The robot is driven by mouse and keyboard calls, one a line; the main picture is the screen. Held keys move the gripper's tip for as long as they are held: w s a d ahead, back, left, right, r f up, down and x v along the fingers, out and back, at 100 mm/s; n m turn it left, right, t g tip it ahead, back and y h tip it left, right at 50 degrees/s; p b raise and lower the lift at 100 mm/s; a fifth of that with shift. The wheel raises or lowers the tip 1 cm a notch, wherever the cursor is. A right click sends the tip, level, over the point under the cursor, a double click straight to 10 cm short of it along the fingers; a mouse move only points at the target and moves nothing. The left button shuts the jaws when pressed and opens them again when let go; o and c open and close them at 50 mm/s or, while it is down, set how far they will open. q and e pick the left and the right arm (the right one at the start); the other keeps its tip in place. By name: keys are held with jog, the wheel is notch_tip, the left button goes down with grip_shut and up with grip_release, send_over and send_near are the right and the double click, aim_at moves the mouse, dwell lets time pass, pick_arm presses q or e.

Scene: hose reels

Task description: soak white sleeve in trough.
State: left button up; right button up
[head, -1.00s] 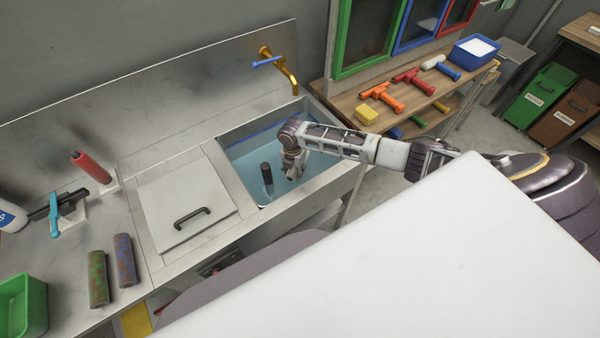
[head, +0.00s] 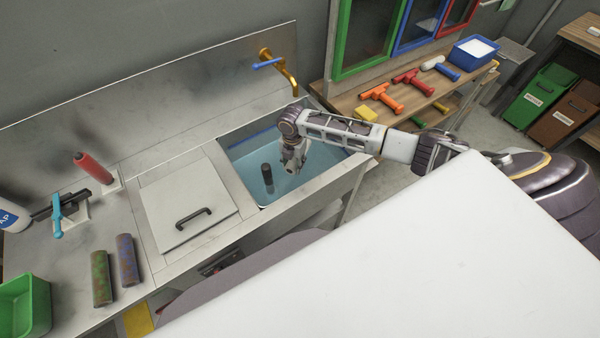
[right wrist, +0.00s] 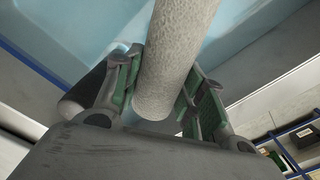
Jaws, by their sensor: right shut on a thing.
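The trough (head: 318,185) is a steel basin with pale blue water, set in the counter. My right gripper (head: 292,166) is low inside it, fingers pointing down. In the right wrist view my right gripper (right wrist: 168,82) is shut around the white sleeve (right wrist: 178,45), a pale, rough-textured cylinder. In the head view the sleeve is mostly hidden by the gripper, and I cannot tell how deep it sits in the water. A dark upright cylinder (head: 267,175) stands in the trough just left of the gripper. My left gripper is not in view.
A gold tap (head: 287,75) with a blue lever rises behind the trough. A grey lid (head: 187,205) with a black handle lies left of it. Coloured tools lie on a wooden bench (head: 410,105).

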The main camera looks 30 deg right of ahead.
jog(key=shift+r, duration=2.7)
